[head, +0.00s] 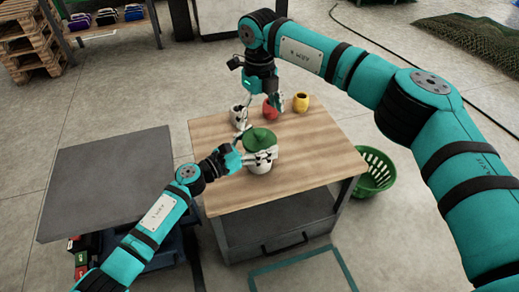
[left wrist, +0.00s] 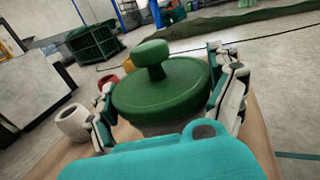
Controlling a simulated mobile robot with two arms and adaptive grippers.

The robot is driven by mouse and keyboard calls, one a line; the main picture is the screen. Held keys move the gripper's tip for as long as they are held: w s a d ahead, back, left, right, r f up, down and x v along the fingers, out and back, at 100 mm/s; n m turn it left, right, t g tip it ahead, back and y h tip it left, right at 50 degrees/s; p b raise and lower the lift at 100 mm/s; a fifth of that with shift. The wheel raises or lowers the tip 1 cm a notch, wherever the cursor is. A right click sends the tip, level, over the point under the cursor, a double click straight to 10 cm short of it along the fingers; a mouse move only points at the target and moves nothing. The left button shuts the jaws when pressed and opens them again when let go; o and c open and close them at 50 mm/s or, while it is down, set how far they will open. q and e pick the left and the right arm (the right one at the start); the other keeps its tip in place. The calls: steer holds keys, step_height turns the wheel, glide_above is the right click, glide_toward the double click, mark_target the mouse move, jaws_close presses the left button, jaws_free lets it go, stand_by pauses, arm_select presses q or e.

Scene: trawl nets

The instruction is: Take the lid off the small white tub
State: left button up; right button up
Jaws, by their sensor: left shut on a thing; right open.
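The small white tub (head: 260,168) stands on the wooden tabletop, near its front left. Its green lid (head: 260,139) with a round knob sits on top, and the lid (left wrist: 165,95) fills the middle of the left wrist view. My left gripper (head: 262,156) is shut on the tub, its fingers on both sides just below the lid's rim. In the left wrist view the lid hides most of the tub. My right gripper (head: 262,104) is open above the table, behind the tub, and holds nothing.
A white cup (head: 238,116), a red pot (head: 270,112) and a yellow pot (head: 301,102) stand along the table's back, close to my right gripper. A green basket (head: 374,172) is on the floor at right. The table's (head: 318,160) right side is clear.

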mark_target(260, 131)
steer(key=shift+s+a+r+m, duration=0.1)
steer(key=shift+s+r+m, duration=0.15)
steer(key=shift+m, duration=0.35)
steer(key=c, duration=0.4)
steer(key=r+m, duration=0.1)
steer(key=m, duration=0.1)
steer(key=s+r+m+t, duration=0.1)
steer(key=r+m, duration=0.1)
steer(key=m, duration=0.1)
steer(key=shift+r+m, duration=0.2)
steer(key=shift+m, duration=0.1)
steer(key=shift+c, duration=1.2)
steer(key=f, duration=0.3)
steer(key=w+f+m, duration=0.1)
steer(key=f, duration=0.3)
steer(key=f+m, duration=0.1)
steer(key=f, duration=0.2)
steer(key=shift+w+f+t, duration=0.25)
steer(key=shift+f+t, duration=0.05)
steer(key=shift+t, duration=0.1)
jaws_close()
arm_select(q)
steer(key=shift+a, duration=0.1)
arm_select(e)
steer(key=shift+r, duration=0.1)
